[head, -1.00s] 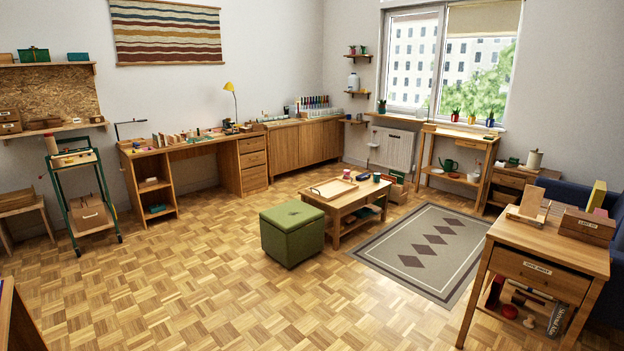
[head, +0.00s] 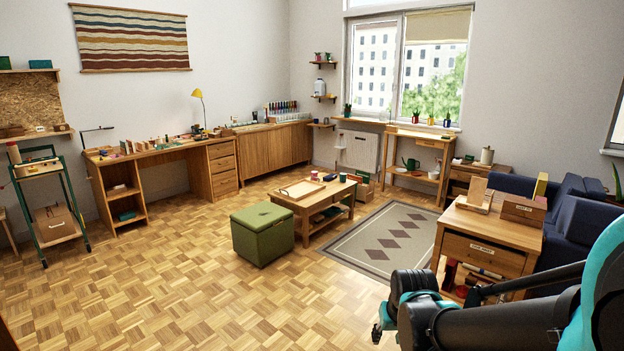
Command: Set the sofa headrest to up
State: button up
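A dark blue sofa (head: 574,222) stands at the right of the head view, behind the small wooden side table. Its back and an armrest show in part; the side table and my own arm hide much of the rest. I cannot tell clearly which part is the headrest or how it is set. My arm reaches in from the lower right. My gripper (head: 384,325) is at its left end, low over the floor in front of the side table and apart from the sofa. Its fingers are small and partly hidden, so its opening is unclear.
The side table (head: 486,222) with wooden boxes on top stands between my gripper and the sofa. A grey rug (head: 345,246), a low coffee table (head: 338,192) and a green cube stool (head: 263,235) are further left. The parquet floor (head: 200,290) is clear at the front left.

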aim_at(594, 186)
jog(key=l, duration=0.8)
jog(key=i+l, duration=0.1)
jog(key=l, duration=0.65)
jog(key=i+l+z, duration=0.1)
jog(key=l, duration=1.5)
jog(key=i+l, duration=0.15)
jog(key=l, duration=0.6)
jog(key=i+l, duration=0.2)
jog(key=l, duration=0.4)
jog(key=i+l, duration=0.2)
jog(key=l, duration=0.4)
jog(key=i+l+z, duration=0.1)
jog(key=l, duration=0.55)
jog(key=i+l, duration=0.3)
jog(key=l, duration=0.3)
jog(key=i+l, duration=0.2)
jog(key=l, duration=0.4)
jog(key=i+l+z, duration=0.1)
jog(key=l, duration=0.5)
jog(key=i+l, duration=0.35)
jog(key=l, duration=0.2)
jog(key=i+l, duration=0.2)
jog(key=l, duration=0.4)
